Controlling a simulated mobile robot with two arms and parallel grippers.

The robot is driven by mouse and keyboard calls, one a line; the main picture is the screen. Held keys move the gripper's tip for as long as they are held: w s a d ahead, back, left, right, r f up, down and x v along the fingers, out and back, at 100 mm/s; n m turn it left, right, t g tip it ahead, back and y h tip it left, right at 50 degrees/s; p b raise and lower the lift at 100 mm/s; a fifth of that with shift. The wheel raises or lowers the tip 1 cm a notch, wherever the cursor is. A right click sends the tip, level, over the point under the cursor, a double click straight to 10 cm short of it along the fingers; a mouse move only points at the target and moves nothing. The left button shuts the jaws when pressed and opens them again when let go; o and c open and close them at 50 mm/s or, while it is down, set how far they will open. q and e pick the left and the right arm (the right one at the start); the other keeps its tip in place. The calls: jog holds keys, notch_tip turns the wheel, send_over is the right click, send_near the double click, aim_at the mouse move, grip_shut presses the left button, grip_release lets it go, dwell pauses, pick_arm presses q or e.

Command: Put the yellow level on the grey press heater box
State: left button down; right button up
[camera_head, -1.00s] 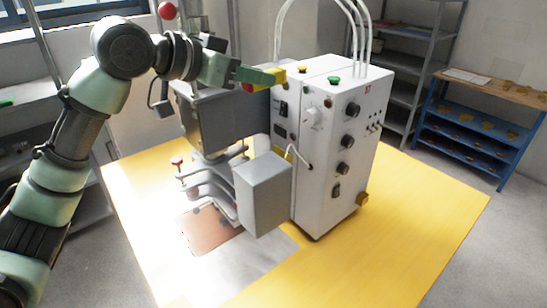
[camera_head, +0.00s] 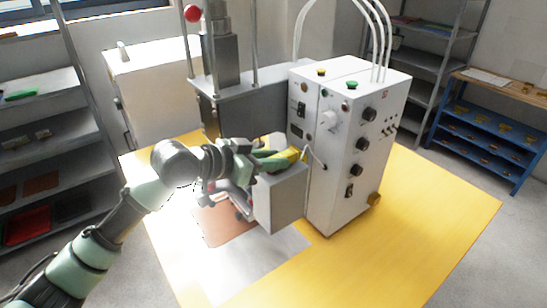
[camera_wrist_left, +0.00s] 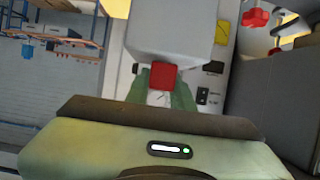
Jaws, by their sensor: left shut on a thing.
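My left gripper (camera_head: 276,160) is shut on the yellow level (camera_head: 293,155), whose yellow part shows at the green fingertips just above the grey press heater box (camera_head: 281,203). I cannot tell whether the level touches the box top. In the left wrist view, a red end (camera_wrist_left: 162,77) of what looks like the level sits between my green fingers (camera_wrist_left: 160,95), with the grey box (camera_wrist_left: 170,35) beyond. The fingers hide much of the level. My right gripper is in neither view.
A white control cabinet (camera_head: 342,150) with knobs and hoses stands right beside the box. The press column (camera_head: 222,60) rises behind my arm.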

pick_arm(q)
jog(key=shift+f, duration=0.2)
jog(key=c, duration=1.5)
grip_release()
jog(key=o, duration=0.3)
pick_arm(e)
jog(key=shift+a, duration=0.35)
pick_arm(q)
jog(key=shift+a+r, duration=0.1)
jog(key=b+v, duration=0.3)
jog(key=v, duration=0.9)
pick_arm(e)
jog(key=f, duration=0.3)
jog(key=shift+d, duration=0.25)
